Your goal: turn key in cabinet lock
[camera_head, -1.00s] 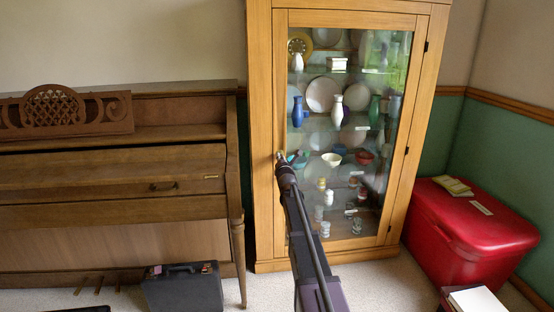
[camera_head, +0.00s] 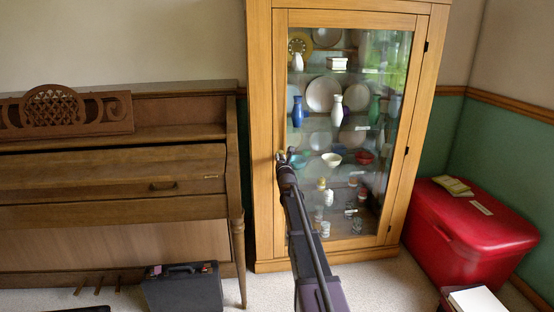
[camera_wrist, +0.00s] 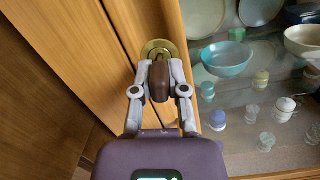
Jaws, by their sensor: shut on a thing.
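The cabinet (camera_head: 262,130) is light wood with a glass-front door (camera_head: 398,200), which looks closed or nearly so. The round brass lock plate (camera_wrist: 158,46) is on the left door stile in the wrist view. A brown key handle (camera_wrist: 160,84) stands out in front of the plate. My gripper (camera_wrist: 161,68) is shut on this key, one finger on each side of it. The key's shaft and the keyhole are mostly hidden behind the handle. In the head view my gripper (camera_head: 284,158) is at the door's left edge, and the key is too small to make out.
Behind the glass are shelves of dishes and vases, including a turquoise bowl (camera_wrist: 226,58). An upright piano (camera_head: 110,215) stands at left, with a dark case (camera_head: 183,290) on the floor before it. A red chest (camera_head: 470,235) is at right.

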